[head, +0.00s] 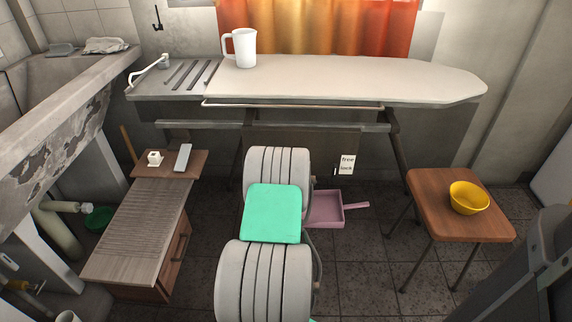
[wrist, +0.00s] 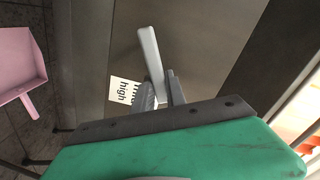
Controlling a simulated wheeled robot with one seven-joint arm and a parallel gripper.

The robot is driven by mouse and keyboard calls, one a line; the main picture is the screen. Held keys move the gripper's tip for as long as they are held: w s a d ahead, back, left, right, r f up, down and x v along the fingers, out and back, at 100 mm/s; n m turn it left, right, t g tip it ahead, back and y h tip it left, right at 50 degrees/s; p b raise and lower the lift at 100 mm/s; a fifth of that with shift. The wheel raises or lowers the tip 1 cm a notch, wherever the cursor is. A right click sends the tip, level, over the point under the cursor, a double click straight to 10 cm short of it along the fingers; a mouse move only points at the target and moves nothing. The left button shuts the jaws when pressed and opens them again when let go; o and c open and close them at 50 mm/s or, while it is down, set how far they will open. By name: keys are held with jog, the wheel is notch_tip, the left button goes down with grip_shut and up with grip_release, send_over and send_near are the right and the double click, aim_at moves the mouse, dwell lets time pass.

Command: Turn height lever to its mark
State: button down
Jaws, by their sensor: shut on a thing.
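The height lever (wrist: 149,50) is a light grey bar in the wrist view, its free end up and tilted slightly left. My gripper (wrist: 162,86) has its two dark fingers on either side of the lever's lower part and is shut on it. A white label (wrist: 122,92) beside the lever reads "high", with a second word partly covered by my left finger. The lever's pivot and the mark it points at cannot be made out. In the head view my arm hides the lever and my gripper.
The ironing board (head: 350,78) spans the back, with a white mug (head: 243,48) on it. A "free/lock" label (head: 347,164) hangs below. A pink dustpan (head: 325,208) lies on the floor. A stool (head: 440,222) with a yellow bowl (head: 468,198) stands right, a wooden cabinet (head: 130,240) left.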

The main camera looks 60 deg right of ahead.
dwell(0.3)
jog(key=c, duration=1.4)
grip_release()
jog(key=shift+o, duration=0.2)
jog(key=v, duration=0.8)
jog(key=shift+d+f, duration=0.1)
